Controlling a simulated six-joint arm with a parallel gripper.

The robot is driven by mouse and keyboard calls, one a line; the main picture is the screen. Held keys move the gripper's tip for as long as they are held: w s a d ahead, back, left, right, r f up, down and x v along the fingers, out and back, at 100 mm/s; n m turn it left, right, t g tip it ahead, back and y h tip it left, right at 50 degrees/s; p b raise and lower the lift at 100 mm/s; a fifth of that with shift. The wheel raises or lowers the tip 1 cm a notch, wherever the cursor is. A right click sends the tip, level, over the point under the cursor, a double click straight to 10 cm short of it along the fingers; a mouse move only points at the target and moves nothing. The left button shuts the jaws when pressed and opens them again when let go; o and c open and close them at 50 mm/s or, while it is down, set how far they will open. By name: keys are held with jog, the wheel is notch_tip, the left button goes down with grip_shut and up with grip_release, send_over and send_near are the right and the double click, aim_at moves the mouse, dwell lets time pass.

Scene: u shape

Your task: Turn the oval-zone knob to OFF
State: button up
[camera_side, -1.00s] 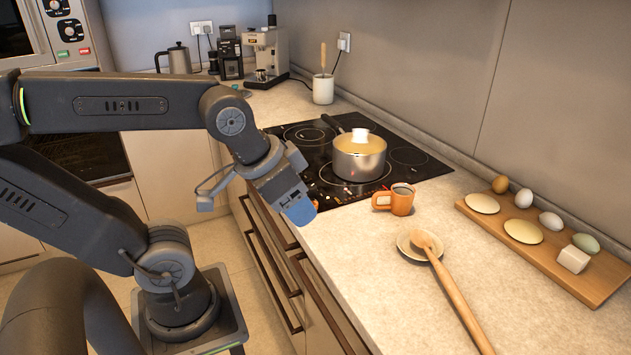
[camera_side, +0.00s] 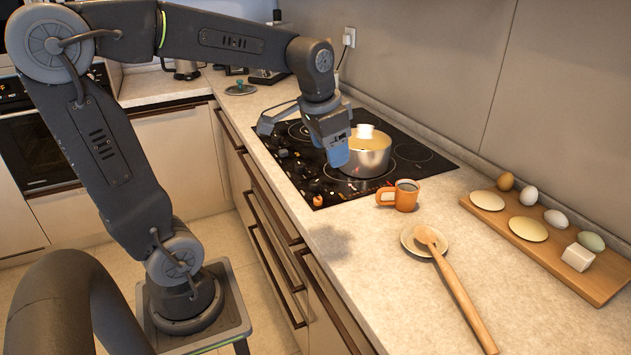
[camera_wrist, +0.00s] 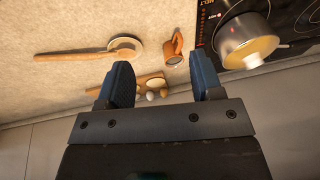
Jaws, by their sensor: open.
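The black cooktop (camera_side: 432,168) is set in the counter, with ring-shaped zones marked on it. My gripper (camera_side: 340,160) hangs over the cooktop's front part, left of the saucepan, and partly hides the surface. In the wrist view my gripper (camera_wrist: 158,75) is open with nothing between the blue fingers. The cooktop corner (camera_wrist: 205,20) shows there at the upper right, with no knob clearly visible.
A steel saucepan (camera_side: 368,160) stands on the cooktop close to my gripper. An orange mug (camera_side: 405,198) is just in front of the cooktop. A wooden spoon (camera_side: 458,292) lies on a small plate. A board (camera_side: 545,250) with eggs is at the right. The counter's front is clear.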

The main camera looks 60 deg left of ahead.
jog(key=w+a+f+g, duration=0.2)
jog(key=w+a, duration=0.2)
jog(key=a, duration=0.4)
jog(key=g, duration=0.1)
send_near(315, 182)
jog(key=shift+h, duration=0.3)
jog(key=f, duration=0.6)
jog(key=a+f, duration=0.1)
jog(key=f, duration=0.2)
jog(key=shift+f, duration=0.2)
jog(key=shift+c, duration=0.3)
jog(key=c, duration=0.9)
jog(key=shift+o, duration=0.2)
